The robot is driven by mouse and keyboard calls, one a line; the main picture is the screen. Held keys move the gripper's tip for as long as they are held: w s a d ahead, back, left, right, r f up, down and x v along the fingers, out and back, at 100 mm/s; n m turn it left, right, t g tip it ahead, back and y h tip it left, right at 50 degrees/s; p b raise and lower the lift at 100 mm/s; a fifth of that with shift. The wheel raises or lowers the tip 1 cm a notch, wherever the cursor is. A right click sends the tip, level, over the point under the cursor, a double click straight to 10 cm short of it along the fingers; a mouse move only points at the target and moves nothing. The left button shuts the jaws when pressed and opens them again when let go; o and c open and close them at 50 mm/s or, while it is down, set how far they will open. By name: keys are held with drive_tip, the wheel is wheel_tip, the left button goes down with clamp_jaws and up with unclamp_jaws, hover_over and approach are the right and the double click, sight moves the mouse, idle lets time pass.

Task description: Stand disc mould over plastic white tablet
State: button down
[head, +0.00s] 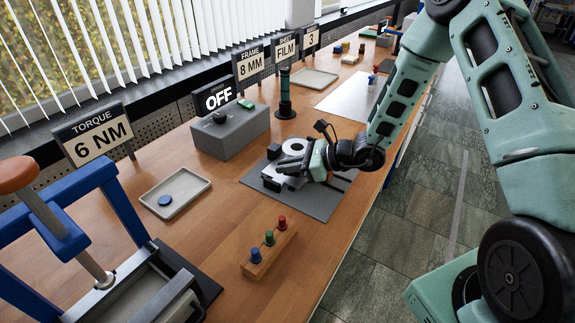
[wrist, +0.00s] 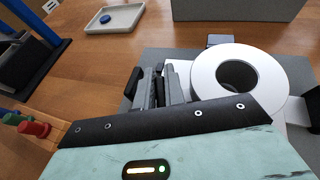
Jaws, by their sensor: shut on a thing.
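The disc mould, a thick white ring (wrist: 207,75) with a round hole, shows right of my fingers in the wrist view. In the head view the ring (head: 293,146) is above the dark grey mat (head: 318,203), just behind my gripper (head: 277,179). In the wrist view my gripper (wrist: 157,88) is shut at the mould's left side, where a pale flat part shows beside the fingers. The grip itself is partly hidden. The hole looks dark. I cannot make out a separate white tablet or tell whether the ring touches what is below.
A grey box (head: 230,132) with an OFF sign stands behind the mat. A tray (head: 175,193) with a blue disc (head: 165,201) is to the left. A wooden block (head: 270,250) with coloured pegs is in front, and a blue press (head: 115,205) stands far left.

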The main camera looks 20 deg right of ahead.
drive_tip(key=shift+f, duration=0.3)
drive_tip(key=c, duration=1.4)
unclamp_jaws()
drive_tip(key=b+v, duration=0.2)
drive_tip(key=v, duration=1.5)
drive_tip(key=shift+s, duration=0.25)
